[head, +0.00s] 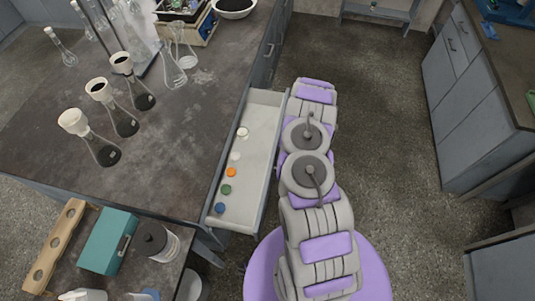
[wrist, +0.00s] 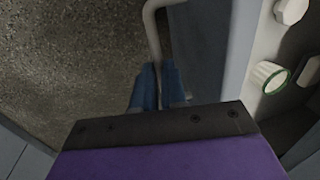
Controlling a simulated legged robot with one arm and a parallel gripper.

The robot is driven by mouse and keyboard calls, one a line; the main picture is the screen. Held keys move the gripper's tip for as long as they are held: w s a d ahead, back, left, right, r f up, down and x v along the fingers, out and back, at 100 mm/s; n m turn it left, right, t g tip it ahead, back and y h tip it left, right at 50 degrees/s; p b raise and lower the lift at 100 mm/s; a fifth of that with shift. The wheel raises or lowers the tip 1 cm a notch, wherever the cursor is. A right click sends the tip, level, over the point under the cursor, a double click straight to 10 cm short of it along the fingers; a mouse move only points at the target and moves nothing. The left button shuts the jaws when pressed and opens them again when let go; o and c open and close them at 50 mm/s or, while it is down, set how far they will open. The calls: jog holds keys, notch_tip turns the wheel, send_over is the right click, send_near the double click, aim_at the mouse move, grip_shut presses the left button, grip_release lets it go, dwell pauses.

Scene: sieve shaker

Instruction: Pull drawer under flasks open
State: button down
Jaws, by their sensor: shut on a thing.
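The drawer (head: 261,155) stands pulled out from the side of the dark-topped bench (head: 165,165), with several small coloured caps or jars inside. Flasks with dark contents, such as this one (head: 104,152), stand on the bench above. In the wrist view the drawer's front (wrist: 205,45) is at the right, with a pale bar handle (wrist: 154,30) beside it. My gripper (wrist: 158,88) has its blue fingers shut around the lower part of this handle. In the head view my arm hides the gripper and the handle.
A side table at lower left holds a teal box (head: 108,240), a wooden rack (head: 56,245) and a dark-lidded jar (head: 157,242). Grey cabinets (head: 465,110) stand at the right. The floor (head: 385,130) between them and my arm is clear.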

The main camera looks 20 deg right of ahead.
jog(key=s+d+b, duration=0.1)
jog(key=s+d, duration=0.5)
jog(key=d, duration=0.2)
jog(key=shift+d, duration=0.2)
jog(key=c, duration=1.2)
grip_release()
jog(key=d+r+p, duration=0.1)
jog(key=r, duration=0.4)
jog(key=s+d+r+p, duration=0.1)
jog(key=r, duration=0.5)
jog(key=s+d+r+p, duration=0.1)
jog(key=r+p, duration=0.1)
jog(key=r, duration=0.4)
